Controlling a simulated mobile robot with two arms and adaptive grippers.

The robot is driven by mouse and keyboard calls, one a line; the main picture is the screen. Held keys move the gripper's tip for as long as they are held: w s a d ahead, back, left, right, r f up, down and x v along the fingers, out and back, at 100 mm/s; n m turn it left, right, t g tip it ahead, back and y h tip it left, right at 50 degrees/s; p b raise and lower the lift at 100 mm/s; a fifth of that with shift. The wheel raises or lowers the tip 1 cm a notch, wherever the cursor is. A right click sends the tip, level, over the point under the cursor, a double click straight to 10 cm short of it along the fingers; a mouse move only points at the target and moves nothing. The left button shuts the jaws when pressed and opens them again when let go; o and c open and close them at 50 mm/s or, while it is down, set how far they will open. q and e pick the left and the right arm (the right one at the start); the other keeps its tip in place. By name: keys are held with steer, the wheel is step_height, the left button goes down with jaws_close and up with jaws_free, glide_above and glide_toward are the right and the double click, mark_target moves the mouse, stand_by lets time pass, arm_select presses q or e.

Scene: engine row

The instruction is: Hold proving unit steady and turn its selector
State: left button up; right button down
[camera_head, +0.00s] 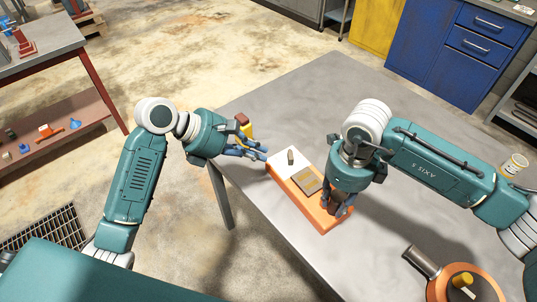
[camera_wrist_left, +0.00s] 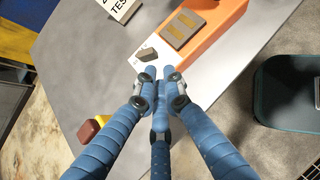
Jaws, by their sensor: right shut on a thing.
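The proving unit is a long orange box (camera_head: 321,219) on the grey table, with a white panel at its far left end. A small dark grey selector knob (camera_head: 291,157) stands on that panel; it also shows in the left wrist view (camera_wrist_left: 147,54). My left gripper (camera_head: 266,155) is just left of the panel, its blue fingertips drawn together and empty. In the left wrist view the fingertips (camera_wrist_left: 161,74) are just short of the knob, apparently apart from it. My right gripper (camera_head: 338,206) is shut on the unit's near right end, hiding part of it.
A red and yellow object (camera_head: 243,125) lies by the table edge behind my left gripper.

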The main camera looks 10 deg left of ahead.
mark_target(289, 155)
arm_select(q)
steer(key=shift+o, duration=1.4)
steer(key=shift+d+r+m, duration=0.1)
steer(key=shift+r+m, duration=0.1)
steer(key=shift+m, duration=0.1)
steer(key=d+r+m+g+y, duration=0.15)
steer(key=d+m, duration=0.45)
steer(key=m, duration=1)
steer(key=d+r+m+g+y, duration=0.15)
steer(key=d+m, duration=0.55)
steer(key=m, duration=0.9)
steer(key=w+a+f+m+t+y, duration=0.1)
steer(key=w+a+f+m+y, duration=0.1)
steer(key=m, duration=0.6)
steer(key=w+a+f+m+y, duration=0.1)
steer(key=w+f+m+y, duration=0.1)
steer(key=f+m, duration=0.3)
steer(key=w+a+f+m+t+y, duration=0.1)
steer(key=w+a+f+m+y, duration=0.1)
steer(key=m, duration=0.9)
steer(key=shift+w+a+f+t+y, duration=0.3)
steer(key=shift+w+f, duration=0.2)
steer(key=shift+f, duration=0.15)
